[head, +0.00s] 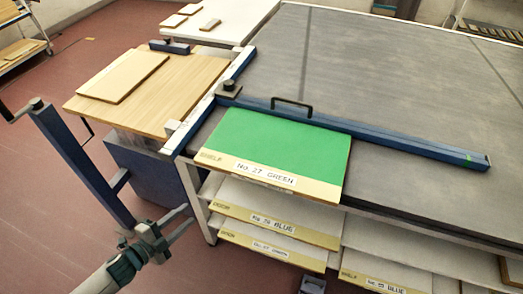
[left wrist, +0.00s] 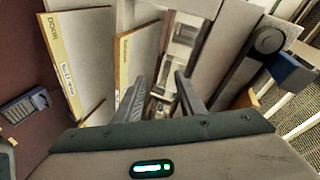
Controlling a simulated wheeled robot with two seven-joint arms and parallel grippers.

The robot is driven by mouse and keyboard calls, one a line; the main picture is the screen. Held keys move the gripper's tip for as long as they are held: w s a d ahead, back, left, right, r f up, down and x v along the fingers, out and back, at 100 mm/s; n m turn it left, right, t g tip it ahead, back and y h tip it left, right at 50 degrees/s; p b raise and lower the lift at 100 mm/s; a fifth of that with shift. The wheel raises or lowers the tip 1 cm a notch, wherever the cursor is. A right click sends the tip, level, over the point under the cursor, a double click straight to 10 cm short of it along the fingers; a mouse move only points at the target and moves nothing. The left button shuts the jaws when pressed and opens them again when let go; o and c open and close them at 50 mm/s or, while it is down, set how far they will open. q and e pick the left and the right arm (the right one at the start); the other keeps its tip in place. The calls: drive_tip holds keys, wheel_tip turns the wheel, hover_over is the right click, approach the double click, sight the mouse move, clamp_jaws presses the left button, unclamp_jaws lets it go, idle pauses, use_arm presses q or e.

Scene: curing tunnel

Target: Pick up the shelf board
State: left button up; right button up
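The shelf board (head: 275,145) has a green face and a tan front strip marked "SHELF" and "No 27 GREEN". It lies flat at the front left of the grey table top, its front edge along the table's front edge. My left gripper (head: 185,219) is left of and below the board in the head view, apart from it and empty. In the left wrist view the two fingers of my left gripper (left wrist: 164,85) stand apart. I cannot make out the green face in that view. My right gripper is in neither view.
A blue rail (head: 390,140) with a black handle lies behind the board. Below are shelves with boards marked "DOOR", such as No 26 BLUE (head: 270,226). A wooden side table (head: 165,95) and a blue post (head: 75,160) stand left. The grey table top (head: 400,75) is mostly clear.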

sight(260, 183)
use_arm(q)
drive_tip(key=s+d+r+m+g+h, duration=0.1)
drive_tip(key=s+d+r+m+h, duration=0.2)
drive_tip(key=r, duration=0.6)
drive_tip(key=s+d+r+m+g+h, duration=0.2)
drive_tip(key=s+d+r+m+h, duration=0.2)
drive_tip(key=d+r+m, duration=0.3)
wheel_tip(260, 183, up, 3)
drive_tip(key=shift+d+f+g+b, duration=0.2)
drive_tip(key=shift+g+b, duration=0.1)
drive_tip(key=shift+b, duration=0.1)
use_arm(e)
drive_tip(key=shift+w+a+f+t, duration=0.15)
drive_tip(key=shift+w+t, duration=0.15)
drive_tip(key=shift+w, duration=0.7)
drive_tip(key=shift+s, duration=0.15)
